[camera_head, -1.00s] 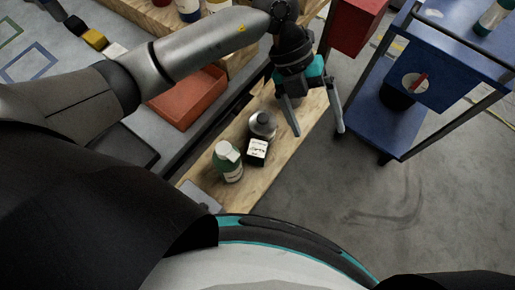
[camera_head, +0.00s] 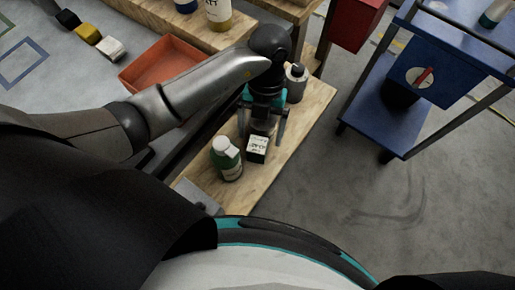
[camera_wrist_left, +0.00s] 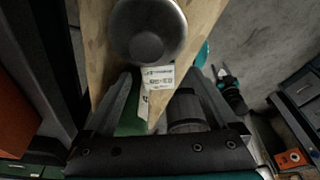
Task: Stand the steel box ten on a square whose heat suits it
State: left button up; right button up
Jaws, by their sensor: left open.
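My left gripper (camera_head: 262,130) is open over the wooden bench. Its fingers reach down around a dark grey rounded container (camera_head: 261,127), whose upper part is hidden. Just in front stands a black box (camera_head: 255,157) with a white label. The left wrist view shows the open gripper (camera_wrist_left: 165,95), a round steel top (camera_wrist_left: 147,30) and a white label (camera_wrist_left: 158,78) at its edge. I cannot read a ten there, nor tell which object is the steel box. Blue (camera_head: 22,65) and green square outlines lie on the grey surface at upper left.
A green bottle (camera_head: 226,160) with a white cap stands left of the black box. A grey bottle (camera_head: 296,82) stands behind the gripper. An orange tray (camera_head: 150,62) lies left. A blue trolley (camera_head: 385,120) stands right, with open floor before it.

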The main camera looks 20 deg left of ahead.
aim_at(259, 139)
pick_arm(q)
jog(key=b+x, duration=0.1)
jog(key=x, duration=0.4)
jog(key=shift+a+f, duration=0.2)
jog(key=shift+f, duration=0.2)
grip_shut()
dwell(0.5)
